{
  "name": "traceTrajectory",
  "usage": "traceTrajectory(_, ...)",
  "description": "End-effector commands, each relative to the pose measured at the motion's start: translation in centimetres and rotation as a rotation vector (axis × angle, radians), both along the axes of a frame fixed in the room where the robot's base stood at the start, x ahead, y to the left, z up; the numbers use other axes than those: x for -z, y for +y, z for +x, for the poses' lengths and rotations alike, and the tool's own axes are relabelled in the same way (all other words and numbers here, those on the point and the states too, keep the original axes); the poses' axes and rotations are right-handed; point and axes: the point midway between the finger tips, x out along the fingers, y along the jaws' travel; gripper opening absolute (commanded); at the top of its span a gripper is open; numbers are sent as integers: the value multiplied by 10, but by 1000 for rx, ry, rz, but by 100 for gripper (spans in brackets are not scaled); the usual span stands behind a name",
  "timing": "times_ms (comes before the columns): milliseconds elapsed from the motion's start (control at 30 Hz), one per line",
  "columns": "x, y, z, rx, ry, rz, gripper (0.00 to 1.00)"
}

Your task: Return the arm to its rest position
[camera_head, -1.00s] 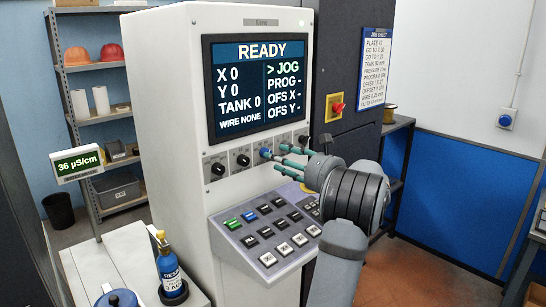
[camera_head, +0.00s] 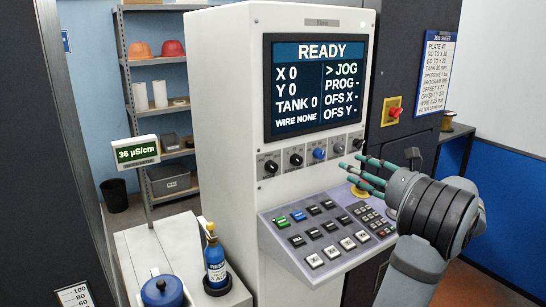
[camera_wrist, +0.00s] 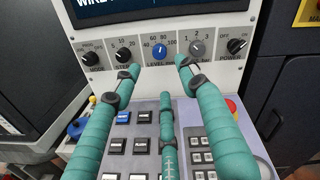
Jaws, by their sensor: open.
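My gripper (camera_head: 350,169) has three teal fingers, spread apart with nothing between them. In the head view it is in front of the white machine console (camera_head: 225,110), just below the right end of the knob row. In the wrist view the gripper (camera_wrist: 158,76) shows its fingers over the knob row and keypad. The blue level knob (camera_wrist: 160,52) appears between the two upper fingertips. No contact with the console can be made out. My arm comes in from the lower right.
The screen (camera_head: 318,85) reads READY, X 0, Y 0, TANK 0, WIRE NONE, with JOG marked. A blue bottle (camera_head: 215,262) and blue-lidded pot (camera_head: 162,292) stand at lower left.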

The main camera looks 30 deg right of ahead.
Motion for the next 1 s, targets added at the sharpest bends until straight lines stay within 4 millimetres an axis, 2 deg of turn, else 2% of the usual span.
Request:
traceTrajectory(167, 1, 5, 26, -6, -1, 0, 43)
traceTrajectory(400, 2, 9, 75, -6, 0, 0, 43)
traceTrajectory(600, 3, 12, 108, -4, -1, 1, 43)
traceTrajectory(700, 2, 12, 117, -1, -1, 5, 43)
traceTrajectory(1000, 3, 12, 115, -2, 2, 51, 43)
